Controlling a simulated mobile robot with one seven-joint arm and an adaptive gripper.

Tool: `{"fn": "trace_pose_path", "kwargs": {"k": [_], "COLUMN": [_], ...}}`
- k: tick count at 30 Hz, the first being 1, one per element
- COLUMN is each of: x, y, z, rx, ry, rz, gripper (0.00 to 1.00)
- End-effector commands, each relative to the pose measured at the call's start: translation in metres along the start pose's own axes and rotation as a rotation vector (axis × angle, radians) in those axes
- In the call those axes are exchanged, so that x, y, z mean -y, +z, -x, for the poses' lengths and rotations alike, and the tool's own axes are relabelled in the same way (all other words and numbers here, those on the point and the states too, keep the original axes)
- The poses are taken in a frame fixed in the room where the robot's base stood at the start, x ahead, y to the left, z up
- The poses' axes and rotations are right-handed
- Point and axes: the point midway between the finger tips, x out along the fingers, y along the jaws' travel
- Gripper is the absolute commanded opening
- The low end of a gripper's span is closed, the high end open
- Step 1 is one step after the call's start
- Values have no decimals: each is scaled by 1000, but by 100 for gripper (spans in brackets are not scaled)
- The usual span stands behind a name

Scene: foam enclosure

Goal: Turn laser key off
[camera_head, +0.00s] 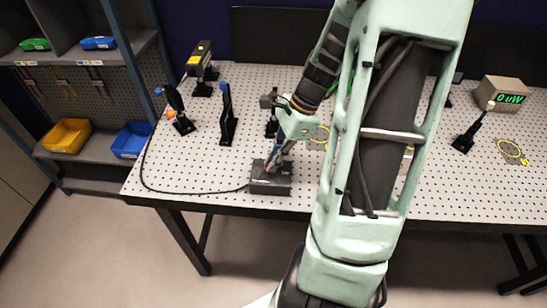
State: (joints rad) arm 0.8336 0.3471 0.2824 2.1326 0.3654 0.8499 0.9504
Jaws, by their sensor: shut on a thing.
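The laser control box (270,186) is a small dark box at the front edge of the perforated optical table (215,178), with a black cable from its left side. My gripper (271,165) points down at the top of the box. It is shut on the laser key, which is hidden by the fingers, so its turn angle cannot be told. A power meter (502,93) at the right reads a green "0 uW".
Several optics posts stand behind the box, including a black mount (227,115) and a blue-topped mount (178,108). A laser head (200,66) with a yellow label is at the back left. Shelves with a yellow bin (67,136) and a blue bin (132,140) stand left.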

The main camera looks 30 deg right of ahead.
Motion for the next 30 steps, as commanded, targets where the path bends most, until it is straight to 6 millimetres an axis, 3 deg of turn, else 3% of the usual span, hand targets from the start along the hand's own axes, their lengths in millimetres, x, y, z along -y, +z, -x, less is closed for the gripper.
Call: {"fn": "trace_pose_path", "kwargs": {"k": [30], "x": [7], "y": [4], "z": [0], "rx": [-1], "ry": [359], "rz": [875], "gripper": [0]}}
